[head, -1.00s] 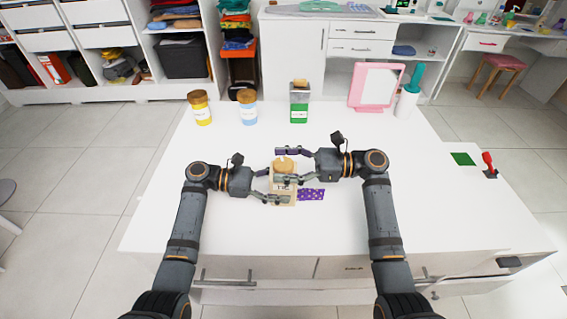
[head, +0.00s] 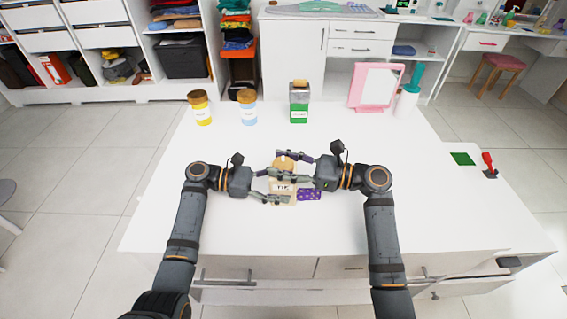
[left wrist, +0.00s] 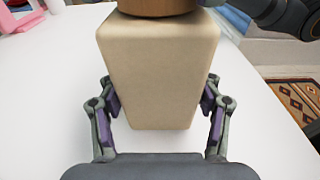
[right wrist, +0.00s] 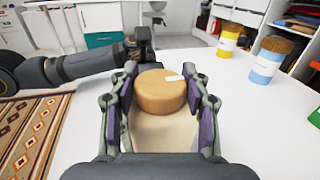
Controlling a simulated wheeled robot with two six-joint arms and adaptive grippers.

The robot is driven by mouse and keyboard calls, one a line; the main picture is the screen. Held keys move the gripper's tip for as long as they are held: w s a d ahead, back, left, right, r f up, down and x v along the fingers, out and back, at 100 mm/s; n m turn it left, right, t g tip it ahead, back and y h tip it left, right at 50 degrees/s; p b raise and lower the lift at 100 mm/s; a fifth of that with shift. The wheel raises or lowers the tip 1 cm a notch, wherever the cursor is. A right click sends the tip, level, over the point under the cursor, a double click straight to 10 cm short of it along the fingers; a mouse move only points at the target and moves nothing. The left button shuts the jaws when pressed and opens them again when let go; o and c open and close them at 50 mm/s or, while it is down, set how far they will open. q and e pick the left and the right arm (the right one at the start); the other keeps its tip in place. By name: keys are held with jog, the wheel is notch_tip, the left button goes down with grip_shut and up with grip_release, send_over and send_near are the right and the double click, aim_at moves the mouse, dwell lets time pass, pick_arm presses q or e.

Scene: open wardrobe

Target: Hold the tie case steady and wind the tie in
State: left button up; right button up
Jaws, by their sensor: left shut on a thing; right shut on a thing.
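The beige tie case (head: 283,188), labelled TIE, stands on the white table with a round wooden knob (head: 284,163) on top. My left gripper (head: 273,186) is shut on the case body; its pads are at both sides of the case (left wrist: 158,70) in the left wrist view. My right gripper (head: 285,166) is shut on the knob. The knob (right wrist: 161,92) shows a white mark between the fingers in the right wrist view. A short piece of purple dotted tie (head: 311,194) sticks out at the case's right side and lies on the table.
A yellow jar (head: 200,108), a blue jar (head: 247,107) and a green-based container (head: 299,103) stand at the table's back. A pink-framed mirror (head: 376,87) is at the back right. The table around the case is clear.

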jog(key=shift+a+f+m+t+h, duration=0.1)
jog(key=shift+m+t+h, duration=0.55)
jog(key=shift+t, duration=0.5)
jog(key=shift+m+t+h, duration=0.35)
jog(key=shift+m+t, duration=0.5)
jog(key=shift+t, duration=0.3)
jog(key=shift+m+t, duration=0.3)
jog(key=o, duration=1.2)
jog(key=shift+d, duration=0.2)
jog(key=shift+v, duration=5.95)
